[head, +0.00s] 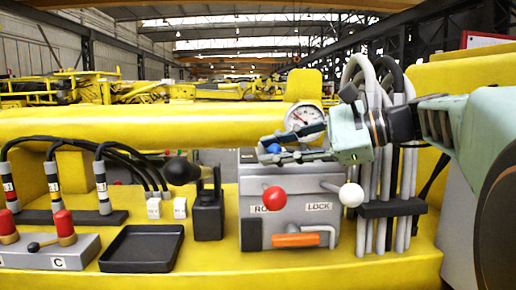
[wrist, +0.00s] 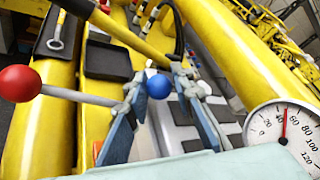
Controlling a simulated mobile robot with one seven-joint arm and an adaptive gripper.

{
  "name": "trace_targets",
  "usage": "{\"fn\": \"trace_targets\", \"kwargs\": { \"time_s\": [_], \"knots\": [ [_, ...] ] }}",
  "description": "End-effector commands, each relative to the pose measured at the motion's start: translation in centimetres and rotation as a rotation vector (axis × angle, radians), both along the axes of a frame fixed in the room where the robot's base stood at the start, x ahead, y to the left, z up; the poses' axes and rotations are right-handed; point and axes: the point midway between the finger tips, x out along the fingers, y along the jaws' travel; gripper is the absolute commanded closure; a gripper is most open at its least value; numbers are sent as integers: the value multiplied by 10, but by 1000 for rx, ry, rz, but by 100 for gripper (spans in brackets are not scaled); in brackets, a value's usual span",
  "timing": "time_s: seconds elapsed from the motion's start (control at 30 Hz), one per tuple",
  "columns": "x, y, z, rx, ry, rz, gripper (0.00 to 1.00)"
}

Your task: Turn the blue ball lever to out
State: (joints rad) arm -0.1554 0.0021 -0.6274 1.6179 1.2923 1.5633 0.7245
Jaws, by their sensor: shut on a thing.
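The blue ball (head: 274,148) of the lever shows at the back top of the grey control box (head: 255,172), partly hidden by my gripper. My gripper (head: 272,153) reaches in from the right, with its fingers around the ball. In the wrist view the blue ball (wrist: 158,87) sits between the two fingertips (wrist: 160,84), and my gripper is shut on it. The lever's rod is mostly hidden, and I cannot read any mark for its position.
On the box front are a red ball lever (head: 274,199), a white ball lever (head: 351,195) and an orange handle (head: 296,240). A round gauge (head: 305,118) stands close behind my gripper. Grey hoses (head: 375,180) rise at right. A black-knobbed lever (head: 183,170) and black tray (head: 142,248) stand left.

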Motion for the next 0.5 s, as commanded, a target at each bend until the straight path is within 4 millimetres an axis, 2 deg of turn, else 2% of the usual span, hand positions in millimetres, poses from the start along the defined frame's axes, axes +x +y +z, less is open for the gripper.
{"fn": "trace_targets", "kwargs": {
  "time_s": [0.03,0.4,0.43,0.5],
  "knots": [
    [1,-2,-6,-5,13,-4,100],
    [1,-2,-6,-5,13,-4,100],
    [1,-2,-6,-5,13,-4,76],
    [1,-2,-5,-5,12,-4,68]
  ]
}}
